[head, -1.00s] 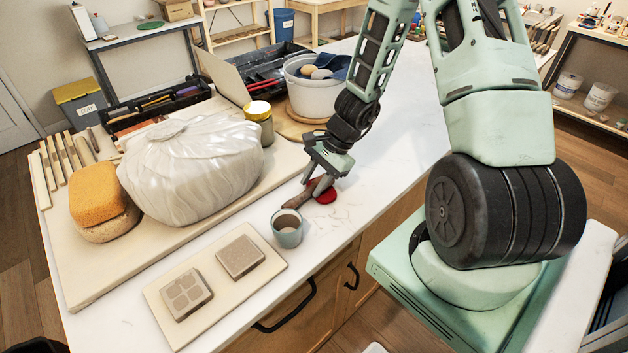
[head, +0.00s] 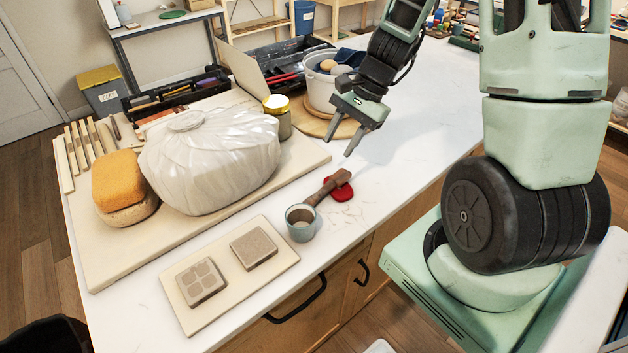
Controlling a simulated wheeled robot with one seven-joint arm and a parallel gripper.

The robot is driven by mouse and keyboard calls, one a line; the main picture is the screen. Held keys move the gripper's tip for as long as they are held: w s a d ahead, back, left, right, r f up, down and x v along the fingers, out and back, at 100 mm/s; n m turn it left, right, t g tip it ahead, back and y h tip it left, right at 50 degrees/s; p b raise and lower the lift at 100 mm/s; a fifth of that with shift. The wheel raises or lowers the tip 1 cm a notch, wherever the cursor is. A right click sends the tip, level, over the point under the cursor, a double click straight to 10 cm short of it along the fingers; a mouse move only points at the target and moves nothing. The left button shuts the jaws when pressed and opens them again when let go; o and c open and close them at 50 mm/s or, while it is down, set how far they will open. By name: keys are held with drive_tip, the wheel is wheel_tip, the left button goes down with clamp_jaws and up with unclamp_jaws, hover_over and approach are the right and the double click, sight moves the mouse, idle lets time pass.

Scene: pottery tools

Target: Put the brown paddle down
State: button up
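The brown paddle (head: 326,188) lies on the white worktop, just behind and right of a small grey-blue cup (head: 300,222). Its far end is beside or partly over a red round item (head: 341,184); I cannot tell which. Its near end reaches the cup's rim in the picture, and contact is unclear. My gripper (head: 337,146) is open and empty, its two fingers spread, above and behind the paddle and apart from it.
A plastic-wrapped lump (head: 210,160) and a yellow-lidded jar (head: 277,117) stand on a large board (head: 110,270). A white bucket (head: 320,92) stands behind my gripper. A small board (head: 228,283) bears two clay tiles. The worktop right of the paddle is clear.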

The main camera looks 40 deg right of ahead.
drive_tip(key=s+a+r+n+g, duration=0.2)
drive_tip(key=a+r+n, duration=0.2)
drive_tip(key=a+n, duration=0.5)
drive_tip(key=s+a+r+n+h, duration=0.2)
drive_tip(key=s+a+n, duration=0.4)
drive_tip(key=s+a, duration=0.1)
drive_tip(key=s+a+r+n+h, duration=0.2)
drive_tip(key=s+a+n, duration=0.5)
drive_tip(key=s+a, duration=0.1)
drive_tip(key=shift+a+r+n+t+h, duration=0.3)
drive_tip(key=shift+a+r+t, duration=0.1)
drive_tip(key=shift+a, duration=0.3)
drive_tip(key=shift+s, duration=0.1)
